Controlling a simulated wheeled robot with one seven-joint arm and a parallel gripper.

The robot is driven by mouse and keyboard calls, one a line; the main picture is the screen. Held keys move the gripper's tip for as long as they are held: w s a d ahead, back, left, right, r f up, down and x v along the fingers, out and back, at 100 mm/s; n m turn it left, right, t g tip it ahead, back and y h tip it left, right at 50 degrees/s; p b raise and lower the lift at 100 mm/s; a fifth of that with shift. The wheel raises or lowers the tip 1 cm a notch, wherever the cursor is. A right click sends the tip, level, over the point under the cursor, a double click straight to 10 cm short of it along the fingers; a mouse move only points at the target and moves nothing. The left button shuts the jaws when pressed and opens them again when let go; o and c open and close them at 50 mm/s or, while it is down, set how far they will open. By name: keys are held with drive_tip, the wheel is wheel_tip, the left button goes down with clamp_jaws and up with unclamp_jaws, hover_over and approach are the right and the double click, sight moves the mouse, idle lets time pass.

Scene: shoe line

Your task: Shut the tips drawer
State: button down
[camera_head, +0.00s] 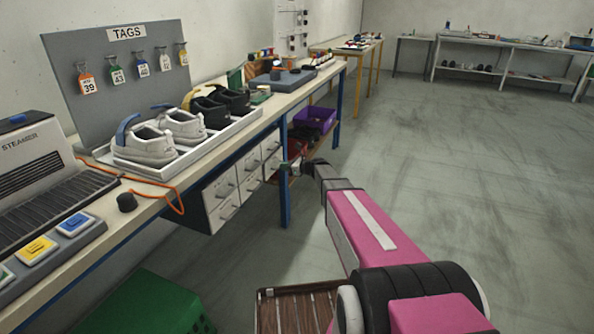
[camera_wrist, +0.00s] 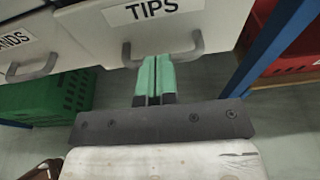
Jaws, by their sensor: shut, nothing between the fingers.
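The tips drawer shows in the wrist view as a pale front (camera_wrist: 190,20) with a black-on-white TIPS label and a grey bar handle (camera_wrist: 190,50). My gripper (camera_wrist: 152,60) has green fingertips pressed together with nothing between them. The tips overlap the lower part of the drawer front at the handle; I cannot tell whether they touch. In the head view my gripper (camera_head: 287,166) is beside the bench leg, near the white drawer unit (camera_head: 235,190) under the bench. How far the tips drawer stands out is not clear from these views.
A neighbouring drawer (camera_wrist: 30,40) with a label ending in ANDS is at the left. A blue bench leg (camera_wrist: 275,50) stands close on the right, with a red crate (camera_wrist: 300,45) beyond. A green crate (camera_head: 145,305) sits on the floor. The floor at right is open.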

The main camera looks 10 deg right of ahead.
drive_tip(key=shift+r+x, duration=0.2)
drive_tip(key=shift+x, duration=0.75)
drive_tip(key=shift+a, duration=0.1)
drive_tip(key=shift+s+d+r, duration=0.2)
drive_tip(key=shift+s+d, duration=0.1)
drive_tip(key=shift+d, duration=0.1)
drive_tip(key=v, duration=1.3)
drive_tip(key=s+a+f+n+g+h, duration=0.2)
drive_tip(key=s+f+n+g+h, duration=0.1)
drive_tip(key=s+n, duration=0.55)
drive_tip(key=s+a+f+n+g+h, duration=0.25)
drive_tip(key=s+n, duration=0.25)
drive_tip(key=s, duration=0.6)
drive_tip(key=s+d+n+g+h, duration=0.2)
drive_tip(key=s+d+n+h, duration=0.3)
drive_tip(key=s+n+h, duration=0.3)
drive_tip(key=s+f+n, duration=0.1)
drive_tip(key=s+n, duration=0.1)
drive_tip(key=s, duration=0.2)
drive_tip(key=shift+s+d+n, duration=0.2)
drive_tip(key=shift+s+n, duration=0.1)
drive_tip(key=shift+n, duration=0.05)
